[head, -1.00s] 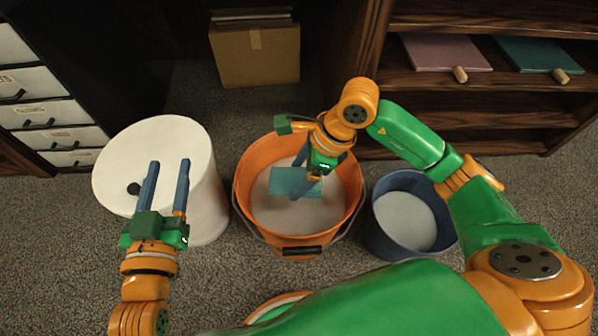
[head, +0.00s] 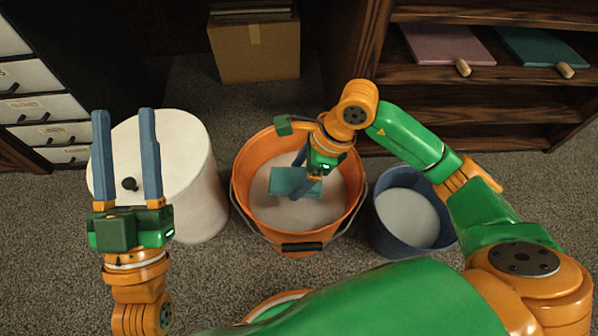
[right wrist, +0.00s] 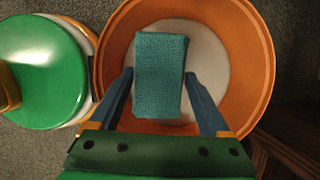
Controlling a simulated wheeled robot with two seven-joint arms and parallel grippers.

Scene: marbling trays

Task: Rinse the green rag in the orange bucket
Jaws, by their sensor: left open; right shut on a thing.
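The orange bucket (head: 248,165) stands on the carpet in the middle of the head view, with a pale grey, round surface inside; I cannot tell whether that is water or the floor of the bucket. The green rag (head: 286,181) is a flat teal rectangle within the bucket's rim. My right gripper (head: 298,177) is shut on the rag, reaching down over the bucket. In the right wrist view the rag (right wrist: 160,90) sits between the two blue fingers. How deep the rag is cannot be told. My left gripper (head: 124,112) is open and empty, above the white drum.
A white lidded drum (head: 200,165) with a black knob stands left of the orange bucket. A blue bucket (head: 384,228) stands close on its right. A cardboard box (head: 255,55) is behind, a wooden shelf (head: 450,105) at right, and white drawers (head: 45,110) at left.

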